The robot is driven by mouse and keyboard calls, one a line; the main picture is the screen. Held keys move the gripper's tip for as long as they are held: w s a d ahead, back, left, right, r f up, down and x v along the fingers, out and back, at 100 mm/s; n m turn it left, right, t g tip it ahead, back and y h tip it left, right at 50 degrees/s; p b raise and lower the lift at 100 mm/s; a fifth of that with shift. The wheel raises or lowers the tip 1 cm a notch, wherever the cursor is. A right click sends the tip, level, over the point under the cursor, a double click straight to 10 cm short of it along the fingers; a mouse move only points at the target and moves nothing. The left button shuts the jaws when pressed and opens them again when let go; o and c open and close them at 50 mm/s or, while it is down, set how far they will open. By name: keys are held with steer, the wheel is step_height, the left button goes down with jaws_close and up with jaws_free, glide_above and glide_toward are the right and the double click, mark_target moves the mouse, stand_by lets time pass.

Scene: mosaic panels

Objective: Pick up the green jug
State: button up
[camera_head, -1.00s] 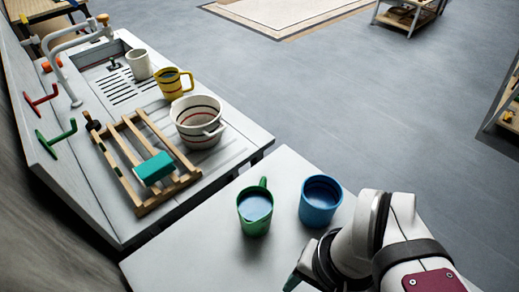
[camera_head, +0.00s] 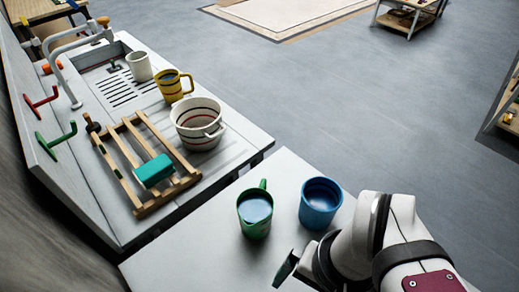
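The green jug (camera_head: 255,222) stands upright on the white table (camera_head: 197,252), with its handle at the back and bluish contents or interior visible at the top. The blue mug (camera_head: 319,208) stands upright just to its right, apart from it. My gripper (camera_head: 284,270) is at the bottom of the picture, in front of and a little right of the green jug, not touching it. Only a dark part of the gripper's end shows beside my white arm. Its fingers cannot be made out, so its opening is unclear.
A sink counter at left holds a white mug (camera_head: 139,66), a yellow mug (camera_head: 174,86), a striped pot (camera_head: 199,124) and a wooden rack (camera_head: 128,162) with a teal sponge (camera_head: 154,171). A gap separates counter and table.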

steer(key=w+r+m, duration=0.2)
steer(key=w+m, duration=0.2)
steer(key=w, duration=0.4)
steer(key=m+h, duration=0.2)
steer(key=m, duration=1)
glide_above(260, 197)
steer(key=w, duration=0.1)
step_height(260, 197, down, 5)
steer(key=w+f, duration=0.1)
steer(key=f+m, duration=0.1)
steer(key=shift+w+f, duration=0.35)
steer(key=shift+f, duration=0.05)
step_height(260, 197, down, 14)
steer(key=shift+s+f, duration=0.1)
steer(key=shift+f, duration=0.05)
jaws_close()
